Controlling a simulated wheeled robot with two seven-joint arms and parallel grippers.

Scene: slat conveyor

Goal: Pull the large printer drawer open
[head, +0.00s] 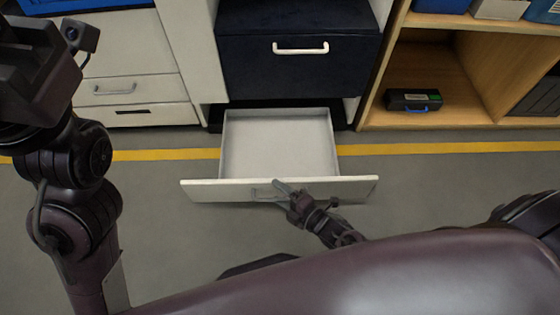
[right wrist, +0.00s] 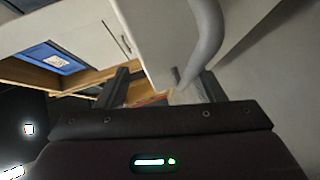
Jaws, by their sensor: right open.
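A large pale drawer (head: 276,150) is pulled well out at floor level, below a dark navy front. Its inside is empty and pale grey. My right gripper (head: 284,190) is at the middle of the drawer's front panel (head: 350,188), by its handle, which it partly hides. In the right wrist view, the curved pale handle (right wrist: 205,40) passes close to the right finger, and the two fingers (right wrist: 163,90) stand apart. I cannot tell whether they touch the handle. My left arm is raised at the left, with its gripper's fingers not clearly visible.
The navy front (head: 300,70) above has a white handle (head: 300,48). A white cabinet (head: 130,75) stands left and a wooden shelf (head: 455,75) right, holding a black case (head: 412,100). A yellow floor line (head: 440,148) crosses the grey floor, which is clear beside the drawer.

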